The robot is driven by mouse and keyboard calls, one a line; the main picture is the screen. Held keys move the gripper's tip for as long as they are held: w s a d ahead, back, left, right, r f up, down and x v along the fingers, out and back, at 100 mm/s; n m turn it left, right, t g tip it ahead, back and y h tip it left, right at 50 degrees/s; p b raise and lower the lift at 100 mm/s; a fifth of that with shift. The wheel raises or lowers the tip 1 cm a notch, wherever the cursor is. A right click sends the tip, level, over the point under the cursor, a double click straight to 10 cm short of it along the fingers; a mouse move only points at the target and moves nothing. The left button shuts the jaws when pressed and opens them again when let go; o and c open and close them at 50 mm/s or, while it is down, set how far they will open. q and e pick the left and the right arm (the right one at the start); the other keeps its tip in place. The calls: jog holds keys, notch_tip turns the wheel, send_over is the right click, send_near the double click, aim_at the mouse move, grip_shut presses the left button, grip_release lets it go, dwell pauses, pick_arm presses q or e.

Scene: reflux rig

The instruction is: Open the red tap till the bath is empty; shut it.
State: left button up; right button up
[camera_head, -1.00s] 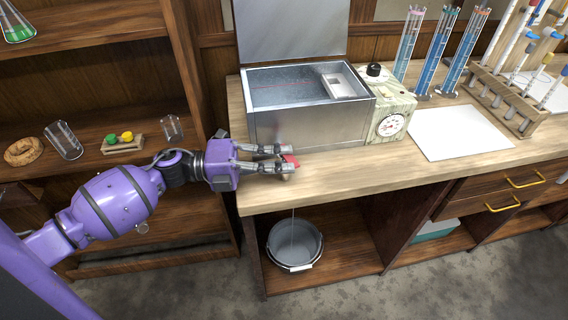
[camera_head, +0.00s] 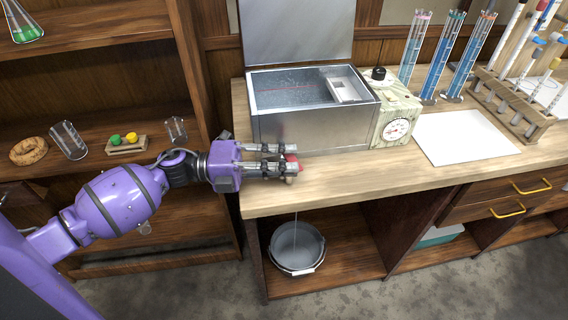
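The steel bath (camera_head: 312,132) stands on the bench with its lid up. Its inside looks grey and speckled; I cannot tell the liquid level. A thin stream (camera_head: 296,217) falls past the bench edge to a grey bucket (camera_head: 297,247) on the shelf below. My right gripper is not in view.
A control box with a dial (camera_head: 397,128) adjoins the bath's right side. A white sheet (camera_head: 462,137), blue-filled cylinders (camera_head: 437,60) and a wooden rack (camera_head: 512,107) stand farther right. The left shelf holds a beaker (camera_head: 69,140) and a cork ring (camera_head: 29,151). The front bench strip is clear.

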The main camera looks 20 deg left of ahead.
pick_arm(q)
jog(key=v, duration=0.7)
jog(key=shift+s+a, duration=0.1)
jog(key=shift+a, duration=0.15)
dwell(0.3)
